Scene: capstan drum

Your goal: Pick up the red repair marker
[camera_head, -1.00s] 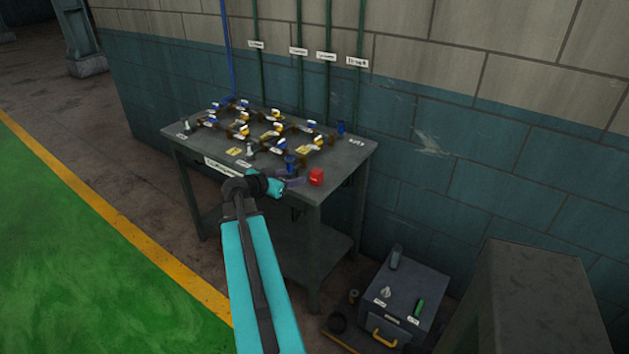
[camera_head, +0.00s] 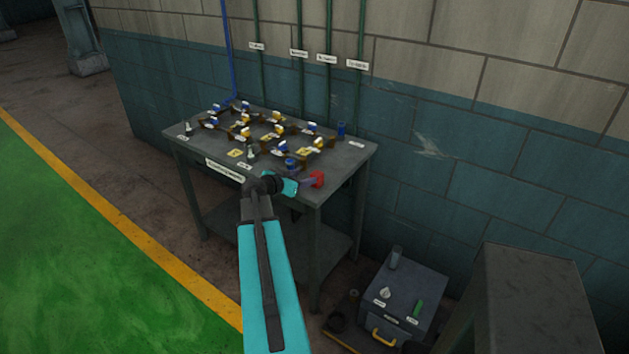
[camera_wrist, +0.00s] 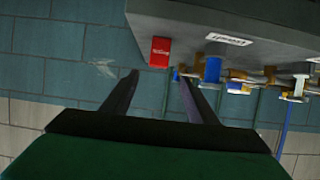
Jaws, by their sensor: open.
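The red repair marker (camera_head: 319,178) is a small red block at the right front corner of the workbench top. In the wrist view the marker (camera_wrist: 160,51) shows a small white label I cannot read and sits just beyond the fingertips, roughly between their lines. My gripper (camera_head: 309,183) comes from the left at bench-top height, its fingers partly covering the marker in the head view. In the wrist view my gripper (camera_wrist: 158,77) is open, with nothing visible between its dark fingers. I cannot tell whether a finger touches the marker.
The grey workbench (camera_head: 338,170) carries a pipe rig with several blue and yellow valves (camera_head: 270,135). A blue fitting (camera_head: 291,163) stands close left of the marker. The brick wall (camera_head: 440,160) is behind. A grey box (camera_head: 400,295) stands low at right.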

